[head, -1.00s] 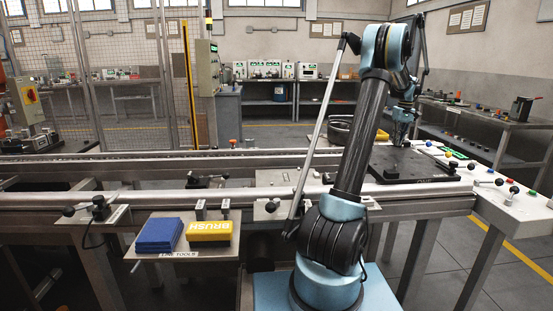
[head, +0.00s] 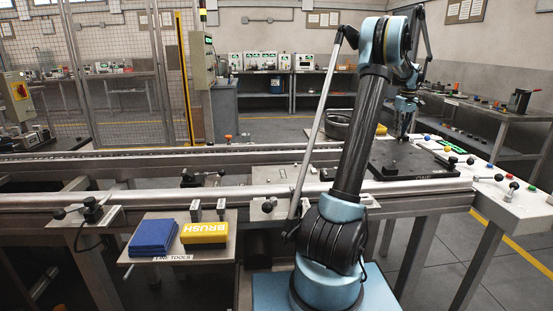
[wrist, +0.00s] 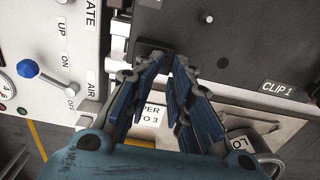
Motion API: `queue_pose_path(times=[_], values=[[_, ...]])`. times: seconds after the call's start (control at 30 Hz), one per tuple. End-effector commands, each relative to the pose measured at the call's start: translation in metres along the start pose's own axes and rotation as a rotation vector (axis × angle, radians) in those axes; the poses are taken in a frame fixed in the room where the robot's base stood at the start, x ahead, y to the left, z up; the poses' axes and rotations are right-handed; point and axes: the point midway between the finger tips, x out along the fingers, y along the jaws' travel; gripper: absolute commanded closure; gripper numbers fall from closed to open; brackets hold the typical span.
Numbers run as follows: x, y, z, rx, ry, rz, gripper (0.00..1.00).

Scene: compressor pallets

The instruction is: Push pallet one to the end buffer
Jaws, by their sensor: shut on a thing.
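Pallet one (head: 430,165) is a dark flat plate at the right end of the conveyor, with white lettering on its front edge that looks like "ONE". In the wrist view the dark plate (wrist: 225,55) fills the upper right and carries a "CLIP 1" label. My gripper (head: 401,140) is over the left part of the plate. In the wrist view its two fingertips (wrist: 166,62) close in around a small dark raised piece at the plate's edge. The fingers partly hide that piece and a white label below.
A white control panel (head: 515,200) with knobs and coloured buttons borders the pallet on the right; its blue-knobbed lever (wrist: 28,69) shows in the wrist view. Conveyor rails (head: 140,199) run left.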

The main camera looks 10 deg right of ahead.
Motion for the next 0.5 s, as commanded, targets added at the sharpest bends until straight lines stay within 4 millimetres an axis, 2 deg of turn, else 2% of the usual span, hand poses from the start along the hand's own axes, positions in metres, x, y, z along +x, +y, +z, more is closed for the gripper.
queue_pose_path(times=[0.03, 0.07, 0.5], values=[[-0.009, 0.005, 0.009, 0.007, -0.008, 0.008, 1.0], [-0.012, 0.004, 0.01, 0.006, -0.007, 0.008, 1.0], [-0.05, -0.011, 0.006, -0.008, -0.001, 0.001, 1.0]])
